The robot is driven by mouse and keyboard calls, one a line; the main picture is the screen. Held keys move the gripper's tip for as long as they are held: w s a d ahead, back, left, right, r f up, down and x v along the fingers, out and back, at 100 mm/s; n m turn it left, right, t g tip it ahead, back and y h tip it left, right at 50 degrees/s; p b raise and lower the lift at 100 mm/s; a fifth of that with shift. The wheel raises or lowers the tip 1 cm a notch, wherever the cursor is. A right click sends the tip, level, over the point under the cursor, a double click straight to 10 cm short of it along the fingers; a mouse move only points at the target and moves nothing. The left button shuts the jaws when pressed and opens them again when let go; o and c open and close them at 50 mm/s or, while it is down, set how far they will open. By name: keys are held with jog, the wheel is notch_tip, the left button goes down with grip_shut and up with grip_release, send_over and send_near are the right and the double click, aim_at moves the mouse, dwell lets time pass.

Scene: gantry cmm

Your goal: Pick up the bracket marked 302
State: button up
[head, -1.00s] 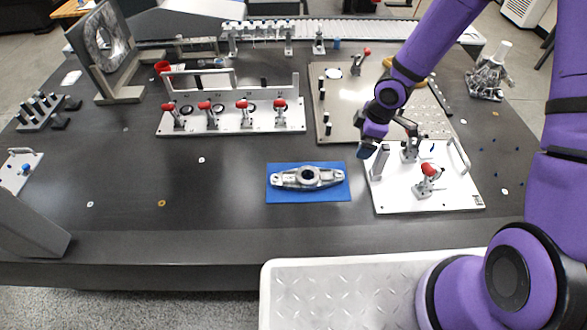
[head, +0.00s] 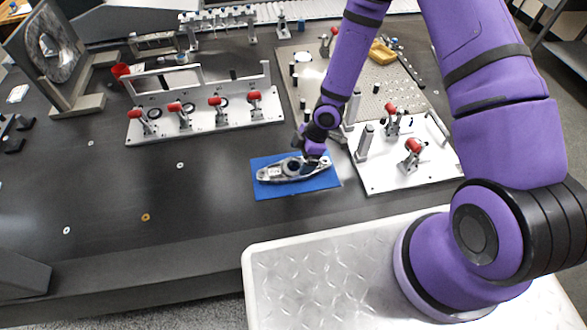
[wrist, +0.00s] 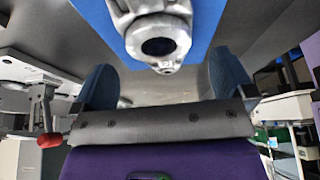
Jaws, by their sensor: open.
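The grey metal bracket (head: 285,171) lies flat on a blue mat (head: 295,190) near the front middle of the dark table. Its number is not legible in these frames. My gripper (head: 312,154) is over the right part of the bracket and hides some of it. In the wrist view my gripper (wrist: 162,88) has its two blue fingertips wide apart. The ring end of the bracket (wrist: 158,45) shows beyond and between them, and I see no contact.
A white fixture plate (head: 385,180) with red-handled clamps stands close to the right of the mat. Another clamp plate (head: 205,123) is behind to the left. A large ring on a stand (head: 50,50) is at the back left. The front left table is mostly clear.

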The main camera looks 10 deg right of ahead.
aim_at(294, 166)
jog(key=shift+x, duration=2.85)
jog(key=shift+w+a, duration=0.1)
jog(key=shift+a, duration=0.05)
jog(key=shift+r, duration=0.1)
jog(key=c, duration=1.2)
